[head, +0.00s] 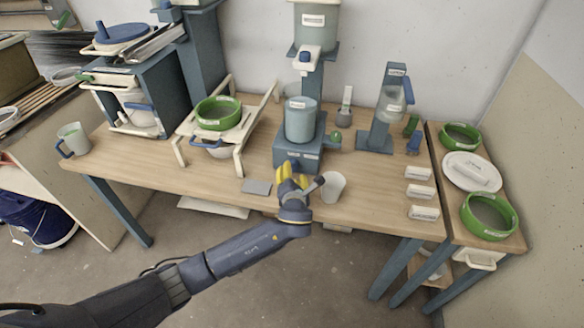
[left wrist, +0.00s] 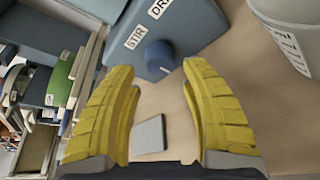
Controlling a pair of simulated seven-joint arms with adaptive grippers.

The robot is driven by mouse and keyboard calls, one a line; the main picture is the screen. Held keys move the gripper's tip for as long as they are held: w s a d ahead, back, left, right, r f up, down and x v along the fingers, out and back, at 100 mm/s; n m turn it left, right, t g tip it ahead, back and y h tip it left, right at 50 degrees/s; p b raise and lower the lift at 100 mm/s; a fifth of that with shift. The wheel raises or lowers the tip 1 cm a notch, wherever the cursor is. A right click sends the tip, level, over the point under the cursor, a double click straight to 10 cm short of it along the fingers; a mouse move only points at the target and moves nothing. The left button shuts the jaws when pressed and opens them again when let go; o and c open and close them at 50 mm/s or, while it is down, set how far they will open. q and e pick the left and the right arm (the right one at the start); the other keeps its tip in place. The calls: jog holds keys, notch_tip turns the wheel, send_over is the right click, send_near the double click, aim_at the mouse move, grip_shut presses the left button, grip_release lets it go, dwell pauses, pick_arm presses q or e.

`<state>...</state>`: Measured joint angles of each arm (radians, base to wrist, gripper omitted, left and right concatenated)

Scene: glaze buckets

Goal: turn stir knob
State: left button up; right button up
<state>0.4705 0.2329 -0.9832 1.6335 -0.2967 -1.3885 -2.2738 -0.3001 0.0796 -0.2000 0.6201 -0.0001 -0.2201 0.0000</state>
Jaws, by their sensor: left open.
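A blue mixer base (head: 297,150) stands on the wooden table and carries a blue-grey bucket (head: 300,120). In the left wrist view its front face (left wrist: 185,35) bears a STIR label and another starting "DRA". A dark blue round knob (left wrist: 159,55) sticks out below these labels. My left gripper (head: 294,176) is just in front of the base, with yellow fingers. In the left wrist view the gripper (left wrist: 158,78) is open and empty, its fingers apart on either side of the knob's line and not touching it. The head view does not show the knob clearly.
A pale cup (head: 334,186) stands close to the right of my left gripper. A flat grey plate (head: 257,187) lies to its left. A rack with a green ring (head: 217,113) is farther left. White label blocks (head: 420,191) sit at the right. The table's front edge is near.

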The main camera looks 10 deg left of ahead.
aim_at(292, 168)
pick_arm(q)
jog(key=shift+x, duration=2.4)
jog(key=shift+c, duration=0.5)
jog(key=c, duration=0.9)
